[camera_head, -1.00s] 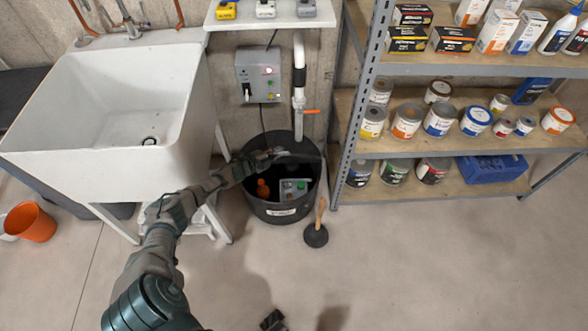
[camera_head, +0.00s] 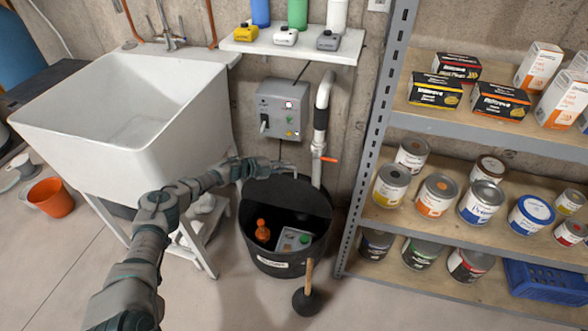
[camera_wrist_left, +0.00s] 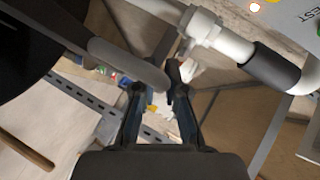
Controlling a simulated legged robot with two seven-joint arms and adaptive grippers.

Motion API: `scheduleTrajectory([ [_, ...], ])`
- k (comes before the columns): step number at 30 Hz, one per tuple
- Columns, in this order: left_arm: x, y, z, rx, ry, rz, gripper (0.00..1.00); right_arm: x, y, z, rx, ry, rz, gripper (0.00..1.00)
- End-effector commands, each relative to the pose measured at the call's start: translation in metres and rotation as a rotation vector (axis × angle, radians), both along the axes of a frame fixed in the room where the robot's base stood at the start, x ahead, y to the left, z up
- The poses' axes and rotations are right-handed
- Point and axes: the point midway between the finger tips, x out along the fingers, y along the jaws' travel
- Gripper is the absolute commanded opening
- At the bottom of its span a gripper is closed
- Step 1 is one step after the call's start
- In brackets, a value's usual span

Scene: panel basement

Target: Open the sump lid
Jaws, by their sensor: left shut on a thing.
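The black sump basin (camera_head: 272,262) stands on the floor between the sink and the shelf. Its dark lid (camera_head: 292,198) is tilted up at the back, and the front of the basin is open. An orange bottle (camera_head: 263,231) and a grey box with a green button (camera_head: 294,239) show inside. My left gripper (camera_head: 286,166) is at the lid's upper edge. In the left wrist view its fingers (camera_wrist_left: 158,88) close around the end of a grey rounded bar (camera_wrist_left: 128,64), apparently the lid's handle, beside the dark lid (camera_wrist_left: 30,50). My right gripper is out of view.
A control box (camera_head: 283,110) and a white pipe (camera_head: 323,100) are on the wall behind. The white sink (camera_head: 125,110) is left, the metal shelf (camera_head: 382,130) with cans right. A plunger (camera_head: 308,295) stands in front. An orange bucket (camera_head: 52,197) is far left.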

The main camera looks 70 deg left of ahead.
Motion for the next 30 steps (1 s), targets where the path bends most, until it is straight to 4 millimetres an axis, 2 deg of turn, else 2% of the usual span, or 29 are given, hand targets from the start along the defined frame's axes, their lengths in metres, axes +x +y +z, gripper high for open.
scheduleTrajectory([
  [14,-0.001,0.0005,-0.0016,-0.008,-0.005,-0.004,0.0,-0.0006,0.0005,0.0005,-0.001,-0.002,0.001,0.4],
  [15,-0.0011,0.0003,-0.0017,-0.007,-0.004,-0.005,0.21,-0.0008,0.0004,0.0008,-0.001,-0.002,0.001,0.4],
  [17,-0.0011,0.0002,-0.0014,-0.006,-0.003,-0.005,0.36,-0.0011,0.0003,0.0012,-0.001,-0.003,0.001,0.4],
  [30,0.0039,-0.0034,0.0009,-0.007,-0.009,-0.005,0.37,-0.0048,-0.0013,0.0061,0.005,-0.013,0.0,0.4],
])
